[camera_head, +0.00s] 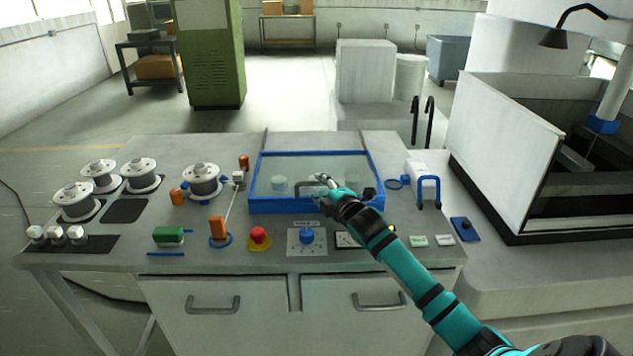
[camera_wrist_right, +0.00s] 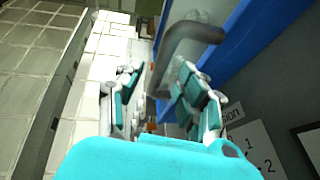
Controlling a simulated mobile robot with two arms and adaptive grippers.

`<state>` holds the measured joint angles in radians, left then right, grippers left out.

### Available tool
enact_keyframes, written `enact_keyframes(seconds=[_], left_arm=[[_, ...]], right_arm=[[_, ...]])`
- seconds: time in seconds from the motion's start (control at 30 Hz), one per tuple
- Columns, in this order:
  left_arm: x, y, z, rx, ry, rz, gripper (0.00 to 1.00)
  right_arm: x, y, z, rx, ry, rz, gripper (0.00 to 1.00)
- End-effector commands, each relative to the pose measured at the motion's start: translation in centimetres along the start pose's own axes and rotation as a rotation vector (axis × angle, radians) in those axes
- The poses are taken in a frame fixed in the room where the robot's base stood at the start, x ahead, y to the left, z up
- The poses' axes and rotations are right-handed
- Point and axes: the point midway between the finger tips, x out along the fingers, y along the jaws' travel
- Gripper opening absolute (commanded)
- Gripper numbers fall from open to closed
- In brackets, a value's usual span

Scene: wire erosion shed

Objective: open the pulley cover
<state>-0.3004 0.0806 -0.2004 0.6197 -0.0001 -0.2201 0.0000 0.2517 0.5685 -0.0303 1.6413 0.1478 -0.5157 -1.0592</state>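The pulley cover (camera_head: 277,206) is a clear panel in a blue frame at the middle of the bench, and it looks closed. Round parts show dimly through it. A grey bar handle (camera_head: 303,186) sits near its front edge. The handle (camera_wrist_right: 187,36) and the cover's blue edge (camera_wrist_right: 243,42) also show in the right wrist view. My right gripper (camera_head: 324,188) is at the handle's right part. In the wrist view its fingers (camera_wrist_right: 160,93) are apart, with the handle bar between them. I cannot tell whether either finger touches it. My left gripper is out of view.
Left of the cover stand wire spools (camera_head: 202,178) and an orange-handled lever (camera_head: 218,228). In front are a red button (camera_head: 259,235) and a blue knob (camera_head: 307,236). A blue clamp (camera_head: 429,181) stands to the right, before a walled tank (camera_head: 503,155).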

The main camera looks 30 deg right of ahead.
Motion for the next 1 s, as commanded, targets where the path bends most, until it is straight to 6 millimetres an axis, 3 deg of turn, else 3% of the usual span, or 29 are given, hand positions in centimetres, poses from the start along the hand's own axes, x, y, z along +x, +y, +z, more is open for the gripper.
enact_keyframes(seconds=[0.23, 0.6, 0.9, 1.0], left_arm=[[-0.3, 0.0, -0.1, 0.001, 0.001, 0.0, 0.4], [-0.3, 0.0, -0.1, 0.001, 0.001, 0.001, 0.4], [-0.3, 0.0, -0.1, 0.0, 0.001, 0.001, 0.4], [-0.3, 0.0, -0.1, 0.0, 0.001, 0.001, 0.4]], right_arm=[[2.9, 0.0, 0.0, 0.001, 0.0, 0.0, 0.38], [3.4, 0.0, 0.0, 0.0, 0.0, 0.0, 0.38], [3.4, 0.0, 0.0, 0.0, 0.0, 0.0, 0.0], [3.4, 0.0, 0.0, 0.0, 0.0, 0.0, 0.0]])
